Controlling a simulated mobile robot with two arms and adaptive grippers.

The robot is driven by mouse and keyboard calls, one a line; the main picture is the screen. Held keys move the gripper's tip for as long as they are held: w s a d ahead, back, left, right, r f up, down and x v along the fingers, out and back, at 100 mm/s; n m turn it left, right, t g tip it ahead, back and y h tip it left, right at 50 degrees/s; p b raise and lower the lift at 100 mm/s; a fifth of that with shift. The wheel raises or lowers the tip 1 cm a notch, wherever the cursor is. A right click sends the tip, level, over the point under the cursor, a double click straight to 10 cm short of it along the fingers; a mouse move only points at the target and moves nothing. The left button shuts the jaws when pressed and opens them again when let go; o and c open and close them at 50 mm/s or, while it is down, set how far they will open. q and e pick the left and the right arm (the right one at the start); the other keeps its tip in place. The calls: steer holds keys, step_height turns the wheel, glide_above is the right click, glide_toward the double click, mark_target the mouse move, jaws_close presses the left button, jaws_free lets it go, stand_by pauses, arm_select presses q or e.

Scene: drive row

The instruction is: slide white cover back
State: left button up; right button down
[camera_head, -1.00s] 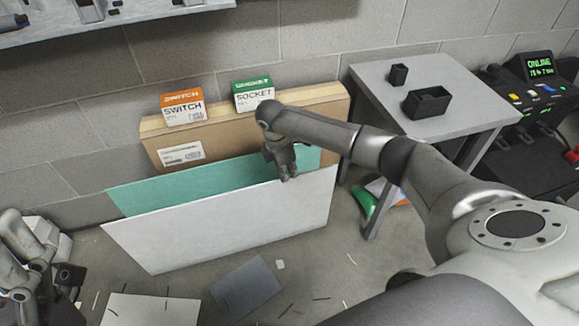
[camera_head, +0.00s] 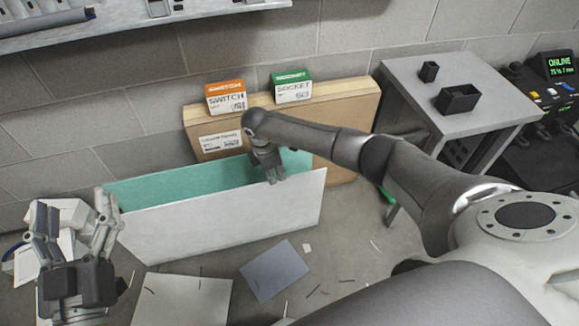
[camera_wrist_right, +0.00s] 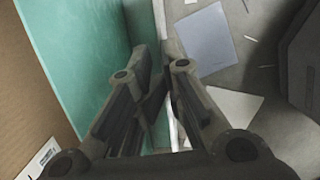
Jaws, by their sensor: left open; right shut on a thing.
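The white cover (camera_head: 220,226) stands upright as a long panel near the wall. A teal panel (camera_head: 190,182) stands directly behind it, and both are in front of a large cardboard box (camera_head: 345,130). My right gripper (camera_head: 273,179) is shut on the cover's top edge, right of its middle. In the right wrist view, the cover's pale edge (camera_wrist_right: 161,20) runs between the fingers (camera_wrist_right: 164,66), with teal on the left. My left gripper (camera_head: 74,205) is open and empty, with fingers pointing up, near the cover's left end.
An orange-topped switch box (camera_head: 227,98) and a green-topped socket box (camera_head: 291,88) stand on the cardboard box. A grey table (camera_head: 470,75) with dark bins stands right. The floor holds a grey sheet (camera_head: 274,271), a pale sheet (camera_head: 182,300) and thin scraps.

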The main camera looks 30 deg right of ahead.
steer(key=shift+a+f, duration=0.25)
steer(key=shift+a, duration=0.75)
arm_select(q)
steer(key=shift+f, duration=0.3)
arm_select(e)
steer(key=shift+d, duration=0.1)
arm_select(q)
steer(key=shift+w, duration=0.1)
